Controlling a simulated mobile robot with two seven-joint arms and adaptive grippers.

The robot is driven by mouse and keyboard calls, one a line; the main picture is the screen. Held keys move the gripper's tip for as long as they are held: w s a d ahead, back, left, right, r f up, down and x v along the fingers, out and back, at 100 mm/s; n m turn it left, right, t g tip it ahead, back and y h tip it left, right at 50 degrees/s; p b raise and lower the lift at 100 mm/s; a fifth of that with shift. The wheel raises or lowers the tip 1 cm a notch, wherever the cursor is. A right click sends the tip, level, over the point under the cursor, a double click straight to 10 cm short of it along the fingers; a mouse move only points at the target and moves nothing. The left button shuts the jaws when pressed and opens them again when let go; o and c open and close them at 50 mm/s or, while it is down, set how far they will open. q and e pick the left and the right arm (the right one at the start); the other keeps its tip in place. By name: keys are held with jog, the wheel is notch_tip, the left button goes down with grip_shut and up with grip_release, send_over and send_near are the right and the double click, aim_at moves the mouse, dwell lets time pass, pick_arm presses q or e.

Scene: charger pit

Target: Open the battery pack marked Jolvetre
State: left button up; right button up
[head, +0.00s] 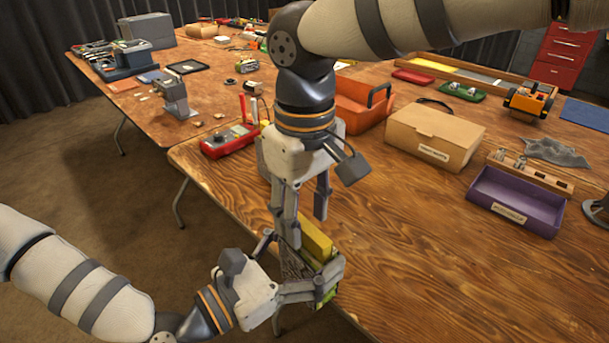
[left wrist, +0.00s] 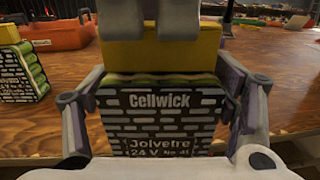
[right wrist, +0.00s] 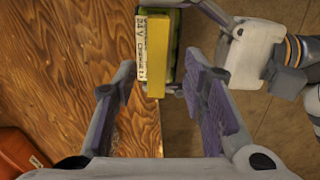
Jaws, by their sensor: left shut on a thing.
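The battery pack (left wrist: 160,122) marked "Cellwick", "Jolvetre" and "24 V" fills the left wrist view, with a black-and-white brick pattern, green cells at its edges and a yellow top (head: 316,238). My left gripper (head: 322,284) is shut on the pack's lower part and holds it upright past the table's near edge. My right gripper (head: 302,212) points down from above with its fingers apart.
A similar pack (left wrist: 20,75) stands on the table in the left wrist view. A red device (head: 228,141), an orange toolbox (head: 365,108), a cardboard box (head: 434,133) and a purple tray (head: 515,200) stand on the table (head: 400,235). The table's near middle is clear.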

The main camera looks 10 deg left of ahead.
jog(key=shift+f, duration=1.15)
grip_shut()
jog(key=shift+r, duration=0.25)
jog(key=shift+r, duration=0.9)
